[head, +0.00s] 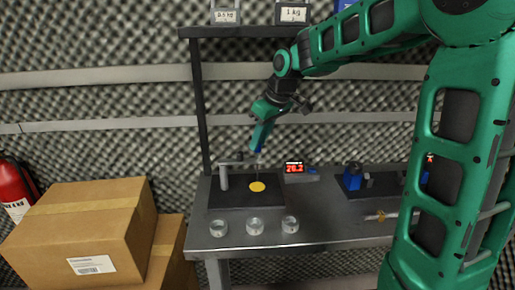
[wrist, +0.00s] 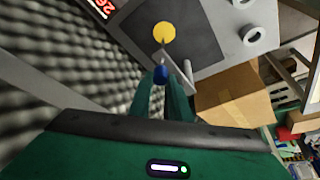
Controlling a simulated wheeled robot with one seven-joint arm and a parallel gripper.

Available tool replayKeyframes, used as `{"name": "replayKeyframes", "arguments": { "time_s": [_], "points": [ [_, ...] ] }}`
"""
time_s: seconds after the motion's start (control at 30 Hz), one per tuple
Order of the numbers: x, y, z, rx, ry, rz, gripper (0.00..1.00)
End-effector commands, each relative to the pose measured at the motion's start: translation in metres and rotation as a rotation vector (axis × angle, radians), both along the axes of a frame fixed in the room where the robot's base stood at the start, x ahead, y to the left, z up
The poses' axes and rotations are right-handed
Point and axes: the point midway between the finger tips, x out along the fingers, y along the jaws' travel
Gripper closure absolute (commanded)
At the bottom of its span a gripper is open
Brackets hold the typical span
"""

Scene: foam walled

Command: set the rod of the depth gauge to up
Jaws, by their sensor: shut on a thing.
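The depth gauge has a dark base plate (head: 235,198), a grey post (head: 224,178) with a side arm, and a thin upright rod (head: 258,171) above a yellow disc (head: 257,187). A blue knob (wrist: 161,74) tops the rod. My gripper (head: 259,148) comes down from above and is shut on this knob; in the wrist view the green fingers (wrist: 161,88) sit on both sides of it. The disc also shows in the wrist view (wrist: 164,31). I cannot tell whether the rod's tip touches the disc. A red-lit display (head: 293,168) appears to read 26.2.
Three small glass cups (head: 255,226) stand along the bench's (head: 330,228) front. A blue device (head: 353,177) stands to the right. A dark frame post (head: 200,110) rises behind the gauge. Cardboard boxes (head: 85,225) are left of the bench.

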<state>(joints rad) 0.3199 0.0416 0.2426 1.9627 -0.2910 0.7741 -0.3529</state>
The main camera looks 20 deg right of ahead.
Motion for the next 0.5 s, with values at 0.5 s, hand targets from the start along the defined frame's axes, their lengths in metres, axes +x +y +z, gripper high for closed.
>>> {"name": "replayKeyframes", "arguments": {
  "time_s": [0.5],
  "points": [
    [0.0002, -0.0007, 0.0036, 0.000, 0.000, -0.001, 0.63]
  ]
}}
